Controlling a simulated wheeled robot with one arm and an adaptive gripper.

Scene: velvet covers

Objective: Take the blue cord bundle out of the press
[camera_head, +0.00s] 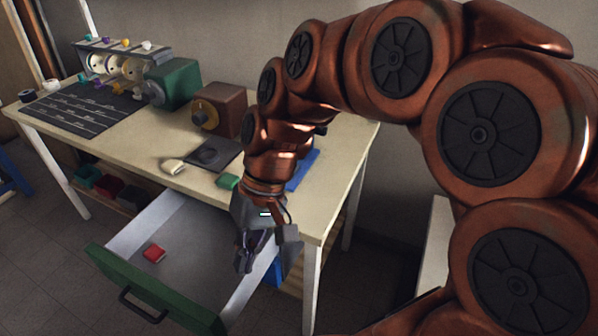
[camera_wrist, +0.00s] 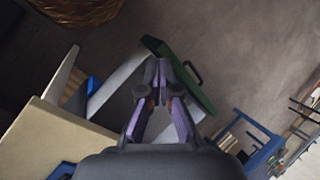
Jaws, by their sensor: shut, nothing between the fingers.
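I cannot make out a blue cord bundle for certain in either view. I cannot tell which thing is the press; a green machine (camera_head: 174,83) and a brown box with a yellow-ringed black knob (camera_head: 218,108) stand at the back of the table. My gripper (camera_head: 246,264) points down by the table's front edge, over the right side of the open drawer (camera_head: 190,238). It is shut and empty; in the wrist view its fingertips (camera_wrist: 162,68) meet in front of the drawer's green front (camera_wrist: 185,76). My arm hides part of the table's right side.
The drawer holds a red block (camera_head: 154,253). The table (camera_head: 330,190) carries a cream block (camera_head: 173,166), a green block (camera_head: 228,181), a dark plate (camera_head: 212,154), a blue flat thing (camera_head: 304,170), a black mat (camera_head: 75,108) and a spool rack (camera_head: 120,66).

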